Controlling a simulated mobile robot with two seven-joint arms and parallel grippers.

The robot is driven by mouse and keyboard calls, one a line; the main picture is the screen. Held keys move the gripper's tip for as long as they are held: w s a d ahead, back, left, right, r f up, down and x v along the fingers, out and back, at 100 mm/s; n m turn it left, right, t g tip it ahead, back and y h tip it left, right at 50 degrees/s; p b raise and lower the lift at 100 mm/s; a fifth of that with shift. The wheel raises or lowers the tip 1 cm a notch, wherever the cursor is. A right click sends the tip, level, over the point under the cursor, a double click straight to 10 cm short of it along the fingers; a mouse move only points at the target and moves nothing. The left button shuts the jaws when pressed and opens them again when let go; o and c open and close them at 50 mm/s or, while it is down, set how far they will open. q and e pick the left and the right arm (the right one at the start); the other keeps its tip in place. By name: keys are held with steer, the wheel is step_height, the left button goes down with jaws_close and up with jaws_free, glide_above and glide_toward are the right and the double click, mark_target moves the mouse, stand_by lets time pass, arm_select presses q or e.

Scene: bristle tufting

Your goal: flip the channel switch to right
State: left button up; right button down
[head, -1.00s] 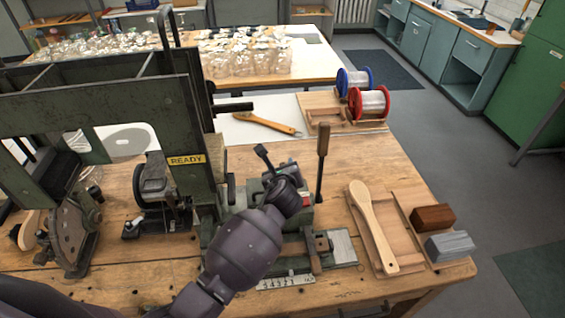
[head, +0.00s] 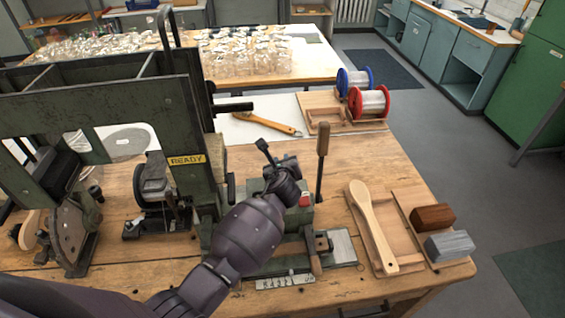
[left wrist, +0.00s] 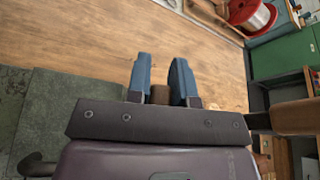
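A short black lever (head: 264,151), which looks like the channel switch, stands on the green machine (head: 268,258) in the head view and leans left. Its foot is hard to see behind my left gripper. My left gripper (head: 287,161) is just right of this lever, above the machine, and its wrist hides part of the machine. In the left wrist view its two blue fingers (left wrist: 163,80) stand apart, with a brown piece visible between them near their base. I cannot tell whether a finger touches the lever. My right gripper is out of view.
A tall lever with a wooden handle (head: 323,139) rises close right of my left gripper. A wooden brush body (head: 373,225) lies on a tray at right, beside brown (head: 433,217) and grey blocks (head: 449,245). A yellow READY sign (head: 187,160) is on the frame at left.

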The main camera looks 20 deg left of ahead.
arm_select(q)
jaws_close()
steer(key=shift+w+d+r+m, duration=0.1)
steer(key=shift+w+d+m, duration=0.05)
steer(key=shift+d+m, duration=0.15)
steer(key=d+m+y, duration=0.1)
steer(key=w+d+m+g, duration=0.1)
steer(key=shift+d+r+y, duration=0.1)
steer(key=shift+d+y, duration=0.2)
steer(key=shift+y, duration=0.1)
steer(key=o, duration=0.7)
jaws_free()
steer(key=shift+o, duration=0.2)
steer(key=v, duration=1.1)
